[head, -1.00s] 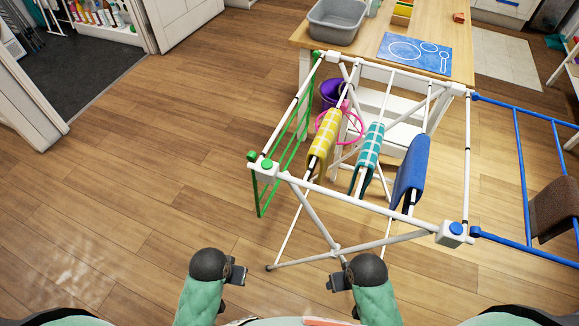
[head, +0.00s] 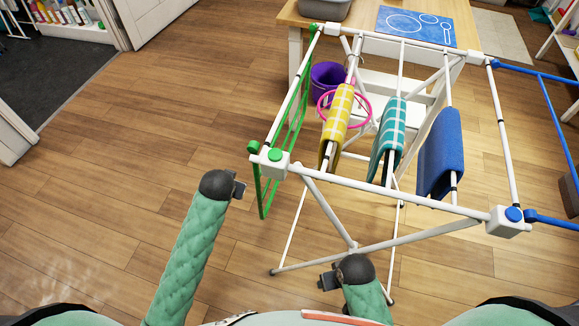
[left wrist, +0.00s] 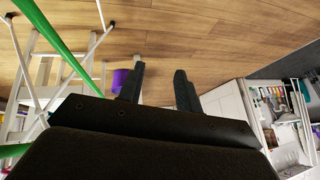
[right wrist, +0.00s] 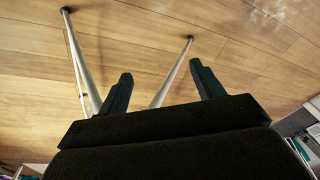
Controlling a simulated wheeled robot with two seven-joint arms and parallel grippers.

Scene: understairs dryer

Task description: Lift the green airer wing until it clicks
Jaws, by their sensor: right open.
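The green airer wing (head: 286,135) hangs folded down along the left side of the white airer (head: 385,199). Its green bars also cross the left wrist view (left wrist: 52,38) at the upper left. My left gripper (head: 240,190) is just left of the airer's near left corner with its green knob (head: 275,155), apart from the wing. In the left wrist view its two fingers (left wrist: 158,85) are spread with nothing between them. My right gripper (head: 328,281) is low in front of the airer near its legs. Its fingers (right wrist: 165,88) are open and empty.
Yellow (head: 337,120), teal (head: 388,135) and blue (head: 440,150) cloths hang on the airer. A blue wing (head: 545,105) sticks out to the right. A purple bucket (head: 326,80) and wooden table (head: 300,14) stand behind. The floor to the left is clear.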

